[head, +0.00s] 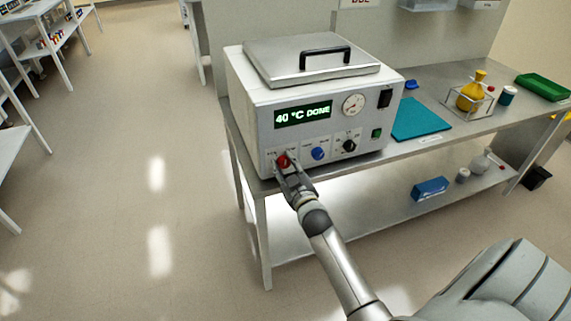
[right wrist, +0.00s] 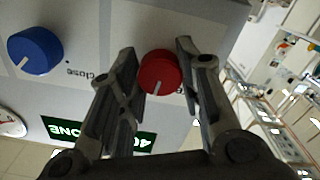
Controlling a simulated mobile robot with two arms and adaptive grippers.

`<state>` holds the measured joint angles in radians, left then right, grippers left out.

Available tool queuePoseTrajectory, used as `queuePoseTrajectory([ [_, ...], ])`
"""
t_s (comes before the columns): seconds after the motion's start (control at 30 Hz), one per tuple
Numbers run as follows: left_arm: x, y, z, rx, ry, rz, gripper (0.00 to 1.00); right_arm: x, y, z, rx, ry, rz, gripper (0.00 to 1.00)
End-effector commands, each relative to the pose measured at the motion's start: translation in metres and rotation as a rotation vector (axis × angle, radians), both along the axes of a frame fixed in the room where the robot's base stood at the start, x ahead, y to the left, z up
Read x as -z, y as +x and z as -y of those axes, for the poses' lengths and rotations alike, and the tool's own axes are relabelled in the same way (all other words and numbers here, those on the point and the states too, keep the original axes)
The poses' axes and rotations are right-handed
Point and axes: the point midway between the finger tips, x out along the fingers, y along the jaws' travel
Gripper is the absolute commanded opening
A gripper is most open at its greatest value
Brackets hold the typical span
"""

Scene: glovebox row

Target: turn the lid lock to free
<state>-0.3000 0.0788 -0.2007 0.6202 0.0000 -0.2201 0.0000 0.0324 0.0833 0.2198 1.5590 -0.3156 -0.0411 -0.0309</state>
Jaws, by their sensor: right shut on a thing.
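A white bath unit (head: 250,120) stands on the steel bench, its steel lid (head: 290,62) down on top. Its display (head: 302,114) reads "40 °C DONE". A red knob (head: 283,160) is at the lower left of the front panel. My right gripper (head: 287,166) is at this knob. In the right wrist view its fingers (right wrist: 157,52) are shut on the red knob (right wrist: 160,73), one on each side. The knob's white pointer line shows, but its label is mostly hidden. My left gripper is not in view.
A blue knob (head: 318,153) and a black knob (head: 349,146) sit right of the red one. On the bench (head: 436,148) are a blue-green mat (head: 421,119), a yellow flask (head: 472,91) in a rack and a green tray (head: 543,87). Open floor (head: 150,150) lies left.

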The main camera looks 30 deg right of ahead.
Motion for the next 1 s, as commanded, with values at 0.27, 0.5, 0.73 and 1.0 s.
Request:
queuePoseTrajectory([
  [0.27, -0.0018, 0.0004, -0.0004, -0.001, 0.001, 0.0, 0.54, 0.0004, 0.0001, 0.0001, 0.0, -0.256, -0.063, 0.09],
  [0.5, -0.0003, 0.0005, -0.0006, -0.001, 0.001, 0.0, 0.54, 0.0005, -0.0001, 0.0002, 0.0, -0.477, -0.115, 0.09],
  [0.73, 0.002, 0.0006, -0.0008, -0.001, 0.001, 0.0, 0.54, 0.0007, 0.0, -0.0003, -0.001, -0.66, -0.158, 0.09],
  [1.0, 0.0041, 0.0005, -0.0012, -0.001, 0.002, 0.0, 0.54, 0.0009, -0.0002, -0.0002, -0.001, -0.808, -0.195, 0.09],
])
